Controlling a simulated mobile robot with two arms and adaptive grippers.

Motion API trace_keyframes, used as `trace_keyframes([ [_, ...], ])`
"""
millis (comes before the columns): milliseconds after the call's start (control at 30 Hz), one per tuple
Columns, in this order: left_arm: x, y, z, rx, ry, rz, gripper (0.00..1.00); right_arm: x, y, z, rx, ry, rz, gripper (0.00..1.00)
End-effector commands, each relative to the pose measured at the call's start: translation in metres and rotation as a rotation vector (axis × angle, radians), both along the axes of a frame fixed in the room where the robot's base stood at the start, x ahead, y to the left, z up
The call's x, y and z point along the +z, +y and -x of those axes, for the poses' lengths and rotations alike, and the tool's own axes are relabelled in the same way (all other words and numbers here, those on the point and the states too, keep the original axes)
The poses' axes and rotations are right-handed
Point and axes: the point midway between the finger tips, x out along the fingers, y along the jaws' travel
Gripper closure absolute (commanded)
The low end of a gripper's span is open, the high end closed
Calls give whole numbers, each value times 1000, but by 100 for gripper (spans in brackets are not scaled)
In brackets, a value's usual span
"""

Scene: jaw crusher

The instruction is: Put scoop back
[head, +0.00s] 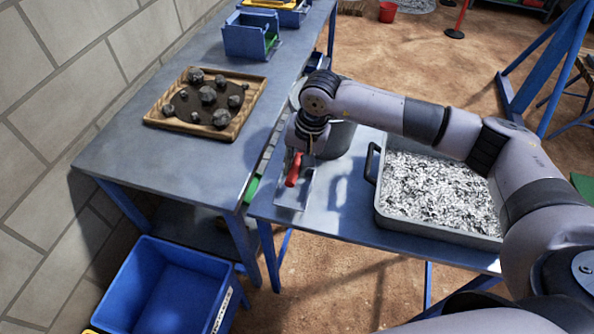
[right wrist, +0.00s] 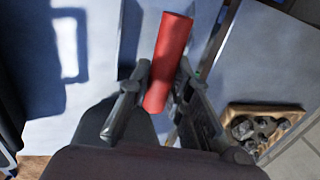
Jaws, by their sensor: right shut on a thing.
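The scoop has a red handle (head: 294,170) and a grey metal pan (head: 291,196). It is at the left end of the smaller blue-grey table, close to the edge of the long bench; I cannot tell whether it touches the tabletop. My right gripper (head: 301,158) reaches down from above and is shut on the red handle. In the right wrist view the handle (right wrist: 170,58) sits between the two fingers of my right gripper (right wrist: 160,88). The scoop's pan is hard to make out there. My left gripper is not in view.
A grey tray (head: 384,214) of pale, crumbled material stands right of the scoop. A metal bucket (head: 338,140) stands just behind my gripper. The long bench (head: 130,165) bears a wooden tray (head: 240,130) of rocks and a blue bin (head: 250,36). Another blue bin (head: 165,290) is below.

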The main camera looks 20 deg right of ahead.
Motion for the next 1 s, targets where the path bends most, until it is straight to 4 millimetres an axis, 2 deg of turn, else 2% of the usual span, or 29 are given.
trace_keyframes([
  [233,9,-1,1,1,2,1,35,-34,0,1,-1,2,0,100],
  [633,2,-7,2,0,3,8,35,-41,0,0,0,0,0,100],
  [667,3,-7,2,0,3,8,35,-41,0,0,0,1,1,81],
  [933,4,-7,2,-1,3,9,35,-40,0,1,0,1,2,63],
  [1000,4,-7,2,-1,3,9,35,-40,0,0,0,1,2,61],
])
